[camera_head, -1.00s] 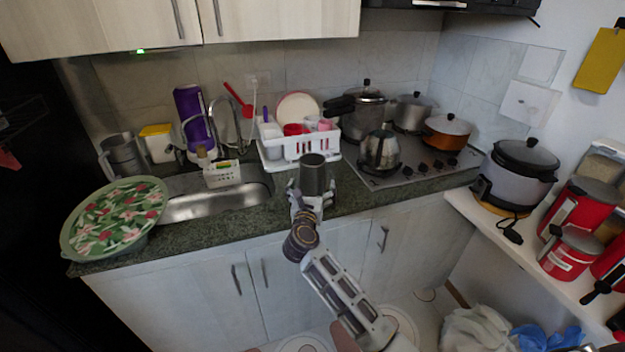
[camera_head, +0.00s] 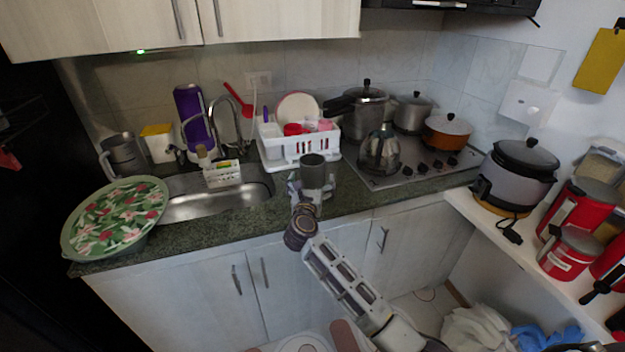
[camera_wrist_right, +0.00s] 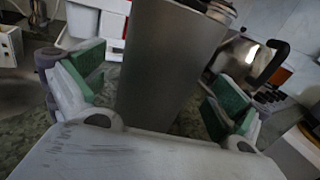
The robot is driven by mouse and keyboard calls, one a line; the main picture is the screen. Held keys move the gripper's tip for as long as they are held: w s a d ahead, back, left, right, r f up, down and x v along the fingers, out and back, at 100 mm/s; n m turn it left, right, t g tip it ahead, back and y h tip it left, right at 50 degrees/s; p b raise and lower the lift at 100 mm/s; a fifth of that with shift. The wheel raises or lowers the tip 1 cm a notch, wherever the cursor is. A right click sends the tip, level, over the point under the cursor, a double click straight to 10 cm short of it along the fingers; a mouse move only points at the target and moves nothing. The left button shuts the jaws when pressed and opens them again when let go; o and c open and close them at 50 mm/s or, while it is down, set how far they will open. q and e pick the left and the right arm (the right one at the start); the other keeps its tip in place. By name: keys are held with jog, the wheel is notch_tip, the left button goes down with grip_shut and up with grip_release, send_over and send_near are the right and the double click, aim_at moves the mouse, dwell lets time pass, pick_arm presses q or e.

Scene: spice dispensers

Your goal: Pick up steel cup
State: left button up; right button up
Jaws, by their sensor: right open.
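The steel cup (camera_head: 313,170) is a dark grey cylinder standing upright near the front edge of the counter, right of the sink. My right gripper (camera_head: 311,189) is open at its lower part, with one finger on either side. In the right wrist view the cup (camera_wrist_right: 168,62) fills the space between the green-padded fingers of the right gripper (camera_wrist_right: 160,88). Gaps show between the cup and both pads. The cup's base is partly hidden by the gripper. My left gripper is not in view.
A white dish rack (camera_head: 290,148) stands behind the cup. A steel kettle (camera_head: 380,152) is to the right on the stove (camera_head: 420,168). The sink (camera_head: 215,204) lies to the left. The granite counter (camera_head: 355,198) is bare just right of the cup.

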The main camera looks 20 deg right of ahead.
jog(key=shift+x, duration=1.1)
jog(key=shift+w+d, duration=0.1)
jog(key=shift+w, duration=0.2)
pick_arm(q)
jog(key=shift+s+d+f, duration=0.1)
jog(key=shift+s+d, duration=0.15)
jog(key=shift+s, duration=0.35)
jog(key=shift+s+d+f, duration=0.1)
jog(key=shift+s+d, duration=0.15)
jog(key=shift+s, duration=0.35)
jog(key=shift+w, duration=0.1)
pick_arm(e)
jog(key=c, duration=0.7)
jog(key=shift+r, duration=0.1)
jog(key=c, duration=0.6)
jog(key=shift+c, duration=0.2)
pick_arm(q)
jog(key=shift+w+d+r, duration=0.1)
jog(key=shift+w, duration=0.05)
pick_arm(e)
jog(key=shift+r, duration=0.1)
